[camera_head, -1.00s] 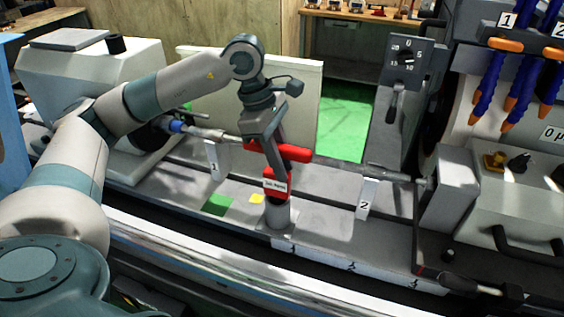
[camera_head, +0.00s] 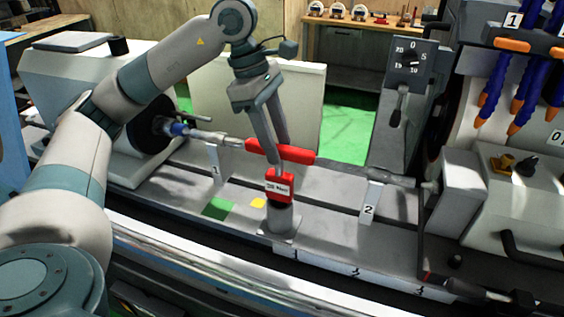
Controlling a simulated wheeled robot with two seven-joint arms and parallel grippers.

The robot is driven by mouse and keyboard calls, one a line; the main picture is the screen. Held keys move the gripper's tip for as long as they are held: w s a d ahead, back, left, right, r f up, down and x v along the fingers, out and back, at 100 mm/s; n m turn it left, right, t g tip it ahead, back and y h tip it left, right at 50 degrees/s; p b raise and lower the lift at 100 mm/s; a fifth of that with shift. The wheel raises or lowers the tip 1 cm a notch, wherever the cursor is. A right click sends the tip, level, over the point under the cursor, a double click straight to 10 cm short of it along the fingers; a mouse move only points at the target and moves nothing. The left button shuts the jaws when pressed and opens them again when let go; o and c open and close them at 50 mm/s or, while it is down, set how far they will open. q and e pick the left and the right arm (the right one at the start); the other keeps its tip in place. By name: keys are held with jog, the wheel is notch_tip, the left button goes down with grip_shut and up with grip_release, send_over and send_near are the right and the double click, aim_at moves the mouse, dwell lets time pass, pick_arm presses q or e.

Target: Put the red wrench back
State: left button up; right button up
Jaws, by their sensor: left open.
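The red wrench (camera_head: 280,152) has a crosswise red handle. It stands upright, with a red labelled block (camera_head: 279,188) below the handle, over a grey round holder (camera_head: 280,218) on the machine bed. My left gripper (camera_head: 277,142) points down from above with its two long fingers apart. The fingertips are at the handle, and I cannot tell whether they touch it. How far the wrench's lower end sits in the holder is hidden. My right gripper is not in view.
A control panel (camera_head: 409,66) with a dial and blue hoses (camera_head: 530,95) stand at right. Green and yellow patches (camera_head: 218,208) mark the bed.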

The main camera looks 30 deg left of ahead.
pick_arm(q)
jog(key=shift+b+v, duration=0.7)
jog(key=shift+v, duration=2.35)
